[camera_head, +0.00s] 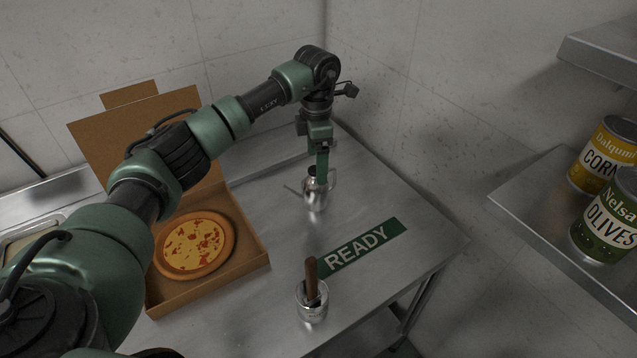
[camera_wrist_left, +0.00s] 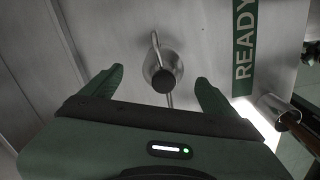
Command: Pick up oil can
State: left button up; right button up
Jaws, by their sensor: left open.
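The oil can (camera_head: 315,194) is a small shiny metal can with a thin spout, upright on the steel table near the back. From above in the left wrist view, the oil can (camera_wrist_left: 163,68) has a dark round top and sits just beyond the gap between my fingers. My left gripper (camera_head: 321,172) points down at the can's top from above. In the left wrist view the left gripper (camera_wrist_left: 160,82) has its two green fingers spread wide, one to each side of the can, with nothing visibly held. My right gripper is not in view.
An open pizza box (camera_head: 208,285) with a pizza (camera_head: 194,246) lies left of the can. A green READY sign (camera_head: 361,247) lies to its right. A metal cup (camera_head: 312,302) with a wooden handle stands in front. A shelf with cans (camera_head: 540,205) is at the right.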

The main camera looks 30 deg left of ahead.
aim_at(314, 171)
pick_arm(q)
jog(key=shift+s+f+p, duration=0.6)
jog(key=shift+s+f, duration=0.05)
jog(key=shift+s, duration=0.1)
jog(key=shift+f+p, duration=0.5)
jog(key=shift+f, duration=0.3)
jog(key=f, duration=0.2)
jog(key=shift+w+a+f, duration=0.1)
jog(key=shift+w+f, duration=0.2)
jog(key=shift+w, duration=0.05)
jog(key=shift+s+f, duration=0.1)
jog(key=shift+f, duration=0.05)
jog(key=c, duration=1.7)
jog(key=shift+o, duration=0.2)
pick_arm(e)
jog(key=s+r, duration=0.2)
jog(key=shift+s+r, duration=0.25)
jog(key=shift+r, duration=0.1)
